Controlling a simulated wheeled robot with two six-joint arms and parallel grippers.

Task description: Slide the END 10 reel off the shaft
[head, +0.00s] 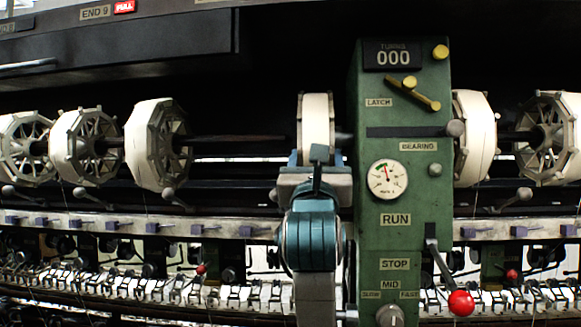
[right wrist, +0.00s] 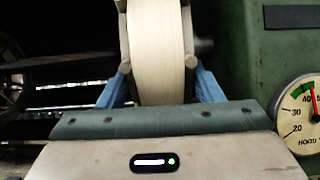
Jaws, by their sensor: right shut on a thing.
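My right gripper (head: 317,160) comes up from below in the head view and is shut on a white-wound reel (head: 316,115). In the right wrist view its blue fingers (right wrist: 160,88) flank the lower part of the reel (right wrist: 156,45). The reel stands upright, just left of the green housing. A dark shaft (head: 235,138) runs from the left towards the reel. A short grey stub (head: 344,137) shows between reel and housing. I cannot tell whether the reel is still around a shaft. No END 10 label is readable. My left gripper is out of view.
The green housing (head: 401,215) carries a gauge, a latch lever (head: 413,92) and a red-knobbed lever (head: 461,302). Several other reels hang left (head: 160,143) and right (head: 473,138). An END 9 label (head: 95,12) with a red FULL sign is at upper left. Open space lies left of the held reel.

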